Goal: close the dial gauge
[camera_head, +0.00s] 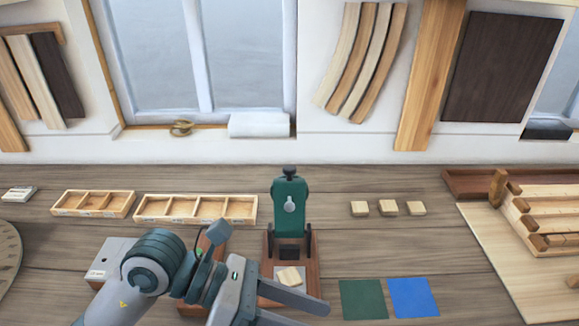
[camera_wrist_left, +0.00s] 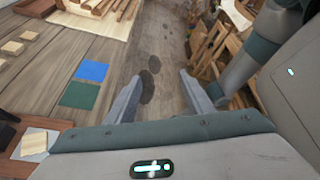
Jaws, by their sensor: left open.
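A green upright device with a round silver-grey piece on its front (camera_head: 289,205) stands on a red-brown wooden base (camera_head: 311,262) at the middle of the bench. I take it for the dial gauge, but cannot be sure. A small pale wooden block (camera_head: 289,276) lies on a grey plate at its foot; the block also shows in the left wrist view (camera_wrist_left: 34,143). My left gripper (camera_head: 318,316) is open and empty, in front of the base and to its right. In the left wrist view its fingers (camera_wrist_left: 160,78) are apart, with floor behind them. My right gripper is out of view.
Another wooden base (camera_head: 216,243) is mostly hidden behind my left arm. Divided trays (camera_head: 196,220) stand at the back left. Small blocks (camera_head: 388,208), a green square (camera_head: 362,299) and a blue square (camera_head: 413,297) lie to the right. A plank model (camera_head: 550,215) is far right.

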